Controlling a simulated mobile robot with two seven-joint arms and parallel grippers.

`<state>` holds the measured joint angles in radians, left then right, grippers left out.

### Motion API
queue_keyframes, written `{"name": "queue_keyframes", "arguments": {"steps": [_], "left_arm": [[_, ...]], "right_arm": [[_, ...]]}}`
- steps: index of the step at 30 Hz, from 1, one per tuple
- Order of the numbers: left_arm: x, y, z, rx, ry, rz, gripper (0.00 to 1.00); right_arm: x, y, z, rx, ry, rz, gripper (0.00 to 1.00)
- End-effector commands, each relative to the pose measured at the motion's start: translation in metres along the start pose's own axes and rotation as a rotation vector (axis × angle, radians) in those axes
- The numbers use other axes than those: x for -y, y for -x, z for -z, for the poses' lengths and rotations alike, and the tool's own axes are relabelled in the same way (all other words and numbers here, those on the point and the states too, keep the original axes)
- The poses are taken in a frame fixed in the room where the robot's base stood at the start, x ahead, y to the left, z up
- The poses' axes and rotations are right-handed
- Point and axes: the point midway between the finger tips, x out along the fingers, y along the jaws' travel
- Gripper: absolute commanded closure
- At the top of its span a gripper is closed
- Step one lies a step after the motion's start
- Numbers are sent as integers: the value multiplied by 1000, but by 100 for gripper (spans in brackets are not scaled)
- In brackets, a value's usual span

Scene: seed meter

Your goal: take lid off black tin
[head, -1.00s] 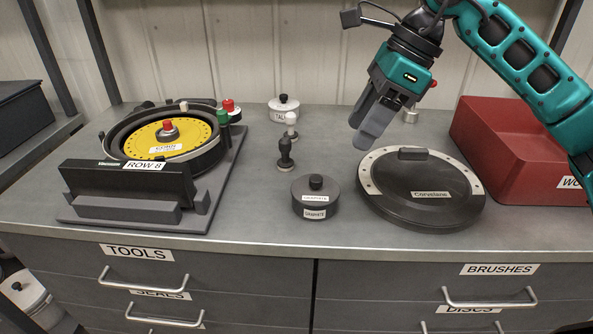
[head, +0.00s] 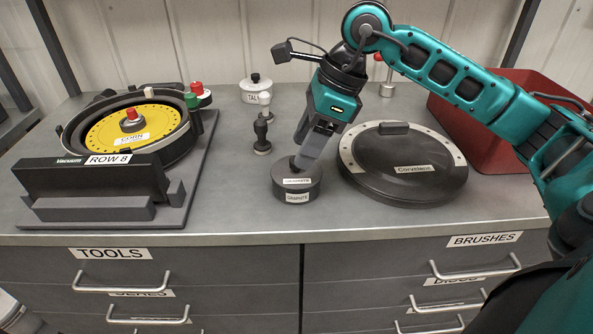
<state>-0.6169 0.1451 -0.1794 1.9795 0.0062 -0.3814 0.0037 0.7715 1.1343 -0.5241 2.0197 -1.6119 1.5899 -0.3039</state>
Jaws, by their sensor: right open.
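The black tin (head: 297,193) stands on the bench near its front edge, with its lid (head: 288,182) on. White labels reading graphite show on the lid and on the tin's side. My right gripper (head: 303,163) is open and points down at the top of the lid. My left gripper is not in view.
A black round cover (head: 405,160) labelled Coryolane or similar lies close to the tin's right. The seed meter (head: 130,128) with a yellow disc stands at left. A white talc tin (head: 256,90) and two small stamp-like tools (head: 262,135) stand behind. A red bin (head: 500,135) is at right.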

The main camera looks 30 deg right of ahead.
Motion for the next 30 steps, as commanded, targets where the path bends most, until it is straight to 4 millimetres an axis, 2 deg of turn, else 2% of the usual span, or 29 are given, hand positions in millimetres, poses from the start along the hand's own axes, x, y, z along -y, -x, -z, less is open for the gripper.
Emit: {"name": "queue_keyframes", "arguments": {"steps": [3, 6, 14, 30], "left_arm": [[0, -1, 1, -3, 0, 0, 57], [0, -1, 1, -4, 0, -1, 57], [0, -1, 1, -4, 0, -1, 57], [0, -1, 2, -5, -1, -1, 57]], "right_arm": [[-2, -18, 0, 1, 1, -3, 44], [-2, -26, 0, 0, 0, -1, 44], [-1, -27, 0, 0, 1, 0, 45], [-1, -26, 0, 0, 1, 0, 97]]}}
